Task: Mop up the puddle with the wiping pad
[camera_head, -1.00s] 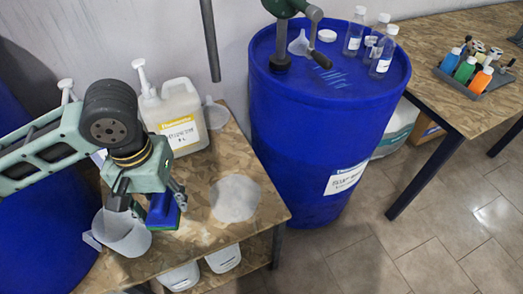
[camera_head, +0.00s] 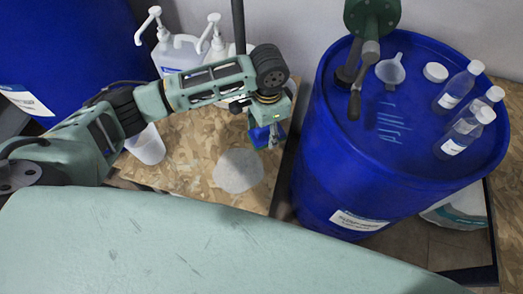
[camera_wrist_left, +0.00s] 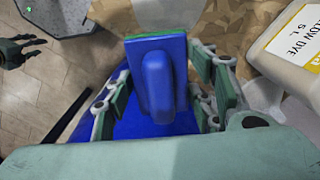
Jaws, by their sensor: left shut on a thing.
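The wiping pad (camera_head: 260,136) is blue with a green layer. My left gripper (camera_head: 269,134) is shut on it, just beyond and to the right of the puddle (camera_head: 239,171), a pale grey round patch on the wood-patterned table. The left wrist view shows the pad (camera_wrist_left: 155,48) with its raised blue handle between the fingers of my left gripper (camera_wrist_left: 157,90). I cannot tell whether the pad touches the table. Dark fingers at the upper left of the wrist view look like my right gripper (camera_wrist_left: 20,50); its opening is unclear.
A white jug (camera_head: 147,145) stands left of the puddle. Pump bottles (camera_head: 172,50) stand at the table's back. A tall blue drum (camera_head: 340,170) with clear bottles (camera_head: 458,88) on top stands close to the table's right side.

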